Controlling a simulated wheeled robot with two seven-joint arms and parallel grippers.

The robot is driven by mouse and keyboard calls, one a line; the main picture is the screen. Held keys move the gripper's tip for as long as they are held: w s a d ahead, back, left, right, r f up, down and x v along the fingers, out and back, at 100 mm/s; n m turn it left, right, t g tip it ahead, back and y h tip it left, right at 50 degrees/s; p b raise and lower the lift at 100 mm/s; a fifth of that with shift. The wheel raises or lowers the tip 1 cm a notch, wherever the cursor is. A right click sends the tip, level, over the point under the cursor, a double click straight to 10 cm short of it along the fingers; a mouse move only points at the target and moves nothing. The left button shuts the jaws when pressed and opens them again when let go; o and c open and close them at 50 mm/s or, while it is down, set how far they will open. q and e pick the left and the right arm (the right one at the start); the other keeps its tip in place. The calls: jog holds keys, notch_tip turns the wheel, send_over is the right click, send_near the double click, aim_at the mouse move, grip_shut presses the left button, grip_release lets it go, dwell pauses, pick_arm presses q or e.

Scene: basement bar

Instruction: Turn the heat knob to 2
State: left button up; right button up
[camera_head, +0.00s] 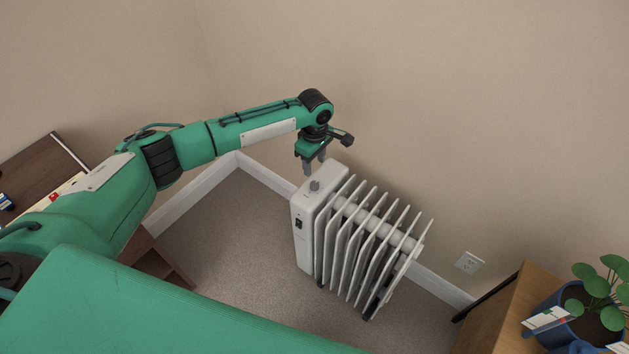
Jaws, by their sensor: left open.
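A white oil-filled radiator heater (306,235) stands on the carpet against the wall, its fins running to the right. The grey heat knob (314,186) sits on the top of its control end, and a dark switch (299,223) is on the front face below. The knob's number markings are too small to read. My left gripper (314,166) points down just above and behind the knob. Its fingers are open and empty, and I cannot tell whether they touch the heater. My right gripper is not in view.
A wooden cabinet (497,318) with a potted plant (598,290) stands at the lower right. A wall outlet (469,262) is right of the heater. A dark wooden desk (40,168) is at the left. Carpet (228,240) left of the heater is clear.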

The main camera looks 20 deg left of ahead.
aim_at(315, 184)
pick_arm(q)
notch_tip(315, 184, down, 9)
jog(key=shift+r+b, duration=0.1)
jog(key=shift+b, duration=0.2)
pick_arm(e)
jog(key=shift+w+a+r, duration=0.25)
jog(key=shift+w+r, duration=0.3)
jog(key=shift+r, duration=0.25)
pick_arm(q)
jog(key=c, duration=1)
